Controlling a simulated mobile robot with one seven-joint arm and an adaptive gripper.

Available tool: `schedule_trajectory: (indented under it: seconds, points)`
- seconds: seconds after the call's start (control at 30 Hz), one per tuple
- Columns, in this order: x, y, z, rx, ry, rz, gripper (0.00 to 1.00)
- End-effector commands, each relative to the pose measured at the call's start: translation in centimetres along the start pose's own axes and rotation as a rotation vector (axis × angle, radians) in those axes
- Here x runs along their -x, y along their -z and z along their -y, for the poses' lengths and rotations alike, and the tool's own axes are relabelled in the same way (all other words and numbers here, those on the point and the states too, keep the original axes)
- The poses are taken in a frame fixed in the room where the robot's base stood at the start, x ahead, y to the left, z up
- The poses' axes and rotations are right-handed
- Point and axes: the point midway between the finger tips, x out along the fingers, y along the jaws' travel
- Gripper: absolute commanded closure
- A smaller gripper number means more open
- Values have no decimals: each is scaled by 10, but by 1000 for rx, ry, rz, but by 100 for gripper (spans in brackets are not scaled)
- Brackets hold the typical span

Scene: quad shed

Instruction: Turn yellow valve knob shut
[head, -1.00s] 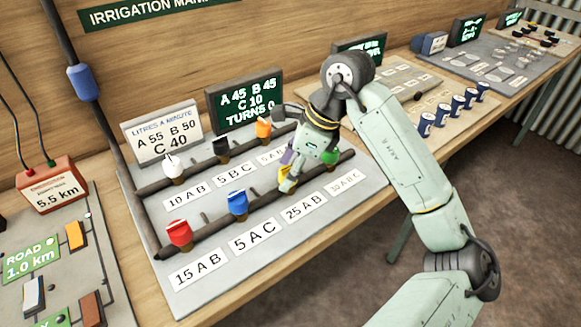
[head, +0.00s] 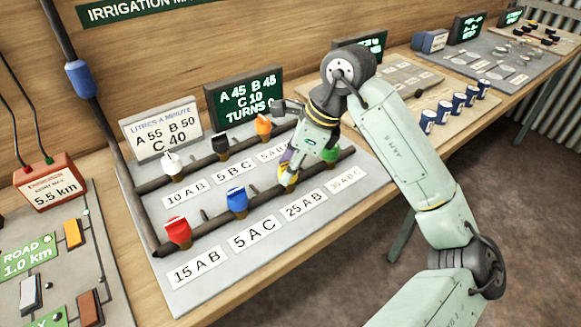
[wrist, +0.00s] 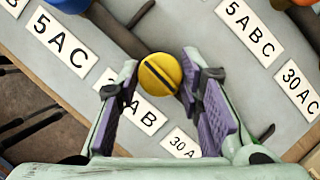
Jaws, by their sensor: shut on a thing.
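The yellow valve knob (wrist: 160,74) is round, with a dark slot line running diagonally across its top in the wrist view. It sits on the front pipe, above the label 25 AB, and shows below my gripper in the head view (head: 287,180). My gripper (wrist: 157,82) points down over it, with a finger on each side, shut on the knob. The purple pads show in the wrist view. My gripper partly hides the knob in the head view (head: 290,172).
Red (head: 178,231), blue (head: 237,199) and green (head: 331,152) knobs share the front pipe. White (head: 172,162), black (head: 221,144) and orange (head: 263,126) knobs stand on the back pipe. A green display (head: 245,103) reads A 45, B 45, C 10, TURNS 0.

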Motion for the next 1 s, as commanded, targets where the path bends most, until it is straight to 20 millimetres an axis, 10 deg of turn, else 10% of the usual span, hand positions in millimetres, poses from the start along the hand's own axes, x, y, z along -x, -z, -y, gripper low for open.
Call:
schedule_trajectory:
  seconds: [1.0]
  points:
    - [-6,0,-4,-811,342,-2,94]
